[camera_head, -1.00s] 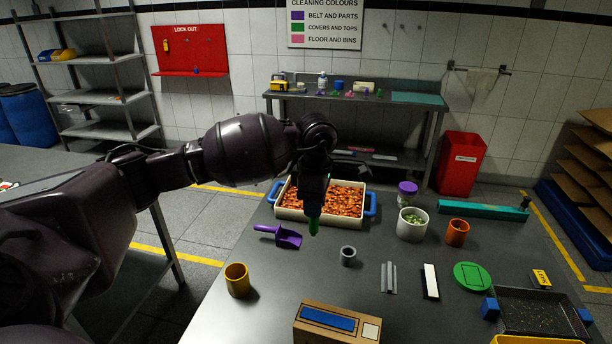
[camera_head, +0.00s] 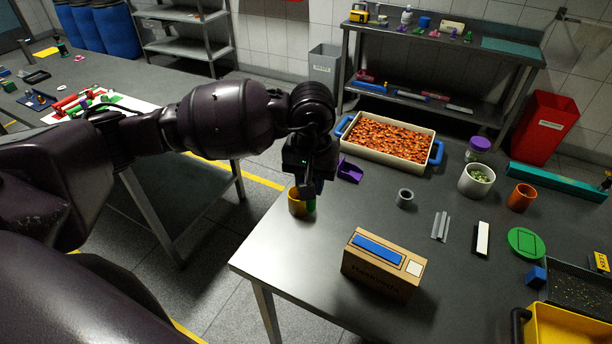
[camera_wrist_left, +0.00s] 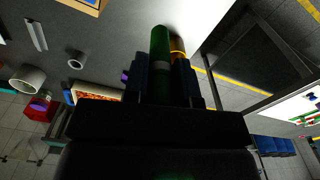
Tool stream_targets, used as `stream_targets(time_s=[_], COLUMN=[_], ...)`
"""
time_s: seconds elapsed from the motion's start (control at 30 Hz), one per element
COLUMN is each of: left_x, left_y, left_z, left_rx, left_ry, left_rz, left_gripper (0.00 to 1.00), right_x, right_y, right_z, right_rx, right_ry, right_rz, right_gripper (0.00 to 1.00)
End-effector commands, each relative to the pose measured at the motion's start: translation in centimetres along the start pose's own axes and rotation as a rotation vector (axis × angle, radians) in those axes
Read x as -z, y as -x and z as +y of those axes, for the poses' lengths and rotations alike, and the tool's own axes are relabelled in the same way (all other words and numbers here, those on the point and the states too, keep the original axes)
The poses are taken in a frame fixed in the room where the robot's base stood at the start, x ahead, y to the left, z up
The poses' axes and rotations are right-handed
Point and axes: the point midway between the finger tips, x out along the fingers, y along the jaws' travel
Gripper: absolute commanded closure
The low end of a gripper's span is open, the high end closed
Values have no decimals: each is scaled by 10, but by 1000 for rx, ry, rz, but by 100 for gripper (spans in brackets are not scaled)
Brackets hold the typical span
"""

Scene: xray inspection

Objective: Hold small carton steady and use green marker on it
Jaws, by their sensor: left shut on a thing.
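The small carton (camera_head: 383,268) stands on the grey table near its front edge, with a blue strip and a pale square on top. Its edge also shows at the top of the left wrist view (camera_wrist_left: 88,3). My left gripper (camera_head: 306,190) is left of the carton, by the yellow cup (camera_head: 296,204). It is shut on the green marker (camera_wrist_left: 160,48), which points away from the fingers. In the head view only a bit of the marker (camera_head: 311,204) shows, in front of the cup's right side. My right gripper is not in view.
A tray of orange pieces (camera_head: 345,126), a purple scoop (camera_head: 350,171) and a grey ring (camera_head: 405,198) lie beyond the carton. A white pot (camera_head: 476,187), an orange cup (camera_head: 521,197) and a green disc (camera_head: 526,242) stand to the right. Bare table surrounds the carton.

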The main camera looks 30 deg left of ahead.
Motion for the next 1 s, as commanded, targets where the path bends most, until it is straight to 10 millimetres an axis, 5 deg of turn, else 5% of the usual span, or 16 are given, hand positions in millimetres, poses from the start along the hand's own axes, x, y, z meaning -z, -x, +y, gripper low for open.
stream_targets(time_s=[0.23,0.67,1.0], left_x=[1,1,1], left_y=[0,0,-38], left_z=[1,1,1], left_rx=[-4,-4,-2], left_ry=[-202,-213,-215], left_rz=[2,3,6], left_gripper=[98,98,98], right_x=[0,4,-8], right_y=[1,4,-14], right_z=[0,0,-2], right_rx=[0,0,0], right_ry=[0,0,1], right_rz=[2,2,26], right_gripper=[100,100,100])
